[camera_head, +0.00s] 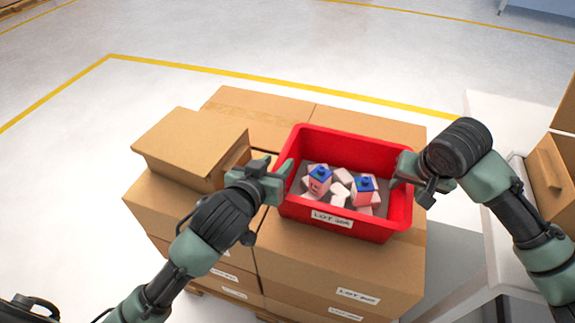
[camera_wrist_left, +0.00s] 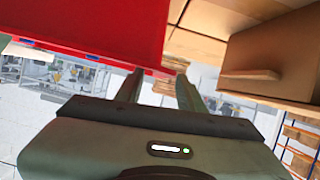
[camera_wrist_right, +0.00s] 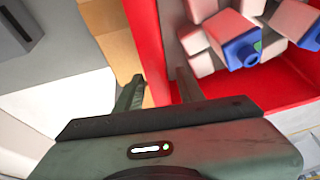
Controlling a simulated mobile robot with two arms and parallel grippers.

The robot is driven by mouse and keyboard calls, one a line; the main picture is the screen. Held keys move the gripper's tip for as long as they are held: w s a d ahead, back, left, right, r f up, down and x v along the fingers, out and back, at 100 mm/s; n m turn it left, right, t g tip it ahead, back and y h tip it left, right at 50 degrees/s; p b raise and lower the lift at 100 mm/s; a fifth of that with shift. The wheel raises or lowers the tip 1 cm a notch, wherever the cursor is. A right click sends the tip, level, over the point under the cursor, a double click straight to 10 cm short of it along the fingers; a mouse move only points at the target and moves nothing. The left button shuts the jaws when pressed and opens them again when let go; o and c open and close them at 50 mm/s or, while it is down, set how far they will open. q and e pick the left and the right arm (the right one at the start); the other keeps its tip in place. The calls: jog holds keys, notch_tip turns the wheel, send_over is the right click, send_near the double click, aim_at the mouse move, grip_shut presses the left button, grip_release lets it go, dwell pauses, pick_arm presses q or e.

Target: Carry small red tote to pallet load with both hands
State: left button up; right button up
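The small red tote (camera_head: 387,224) appears to rest on top of the pallet load (camera_head: 290,262), a stack of brown cartons. It holds several pink and white blocks (camera_head: 318,183), some with blue tops. My left gripper (camera_head: 278,170) is at the tote's left wall, its fingers parted in the left wrist view (camera_wrist_left: 158,78). The tote's red wall (camera_wrist_left: 100,25) fills the upper left there. My right gripper (camera_head: 402,178) is at the right wall. In the right wrist view (camera_wrist_right: 160,78) its parted fingers straddle the wall, with a visible gap at the outer finger.
A separate carton (camera_head: 190,142) stands on the load left of the tote, close to my left gripper. A white table (camera_head: 490,120) with a carton (camera_head: 548,172) is at the right, beside my right arm. Yellow floor lines (camera_head: 250,80) run behind the load on open floor.

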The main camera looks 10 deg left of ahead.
pick_arm(q)
jog(key=v, duration=0.3)
jog(key=shift+s+r, duration=0.1)
jog(key=shift+s, duration=0.3)
pick_arm(e)
jog(key=shift+r, duration=0.2)
jog(key=v, duration=1.1)
jog(key=shift+s+r, duration=0.2)
jog(key=shift+r, duration=0.1)
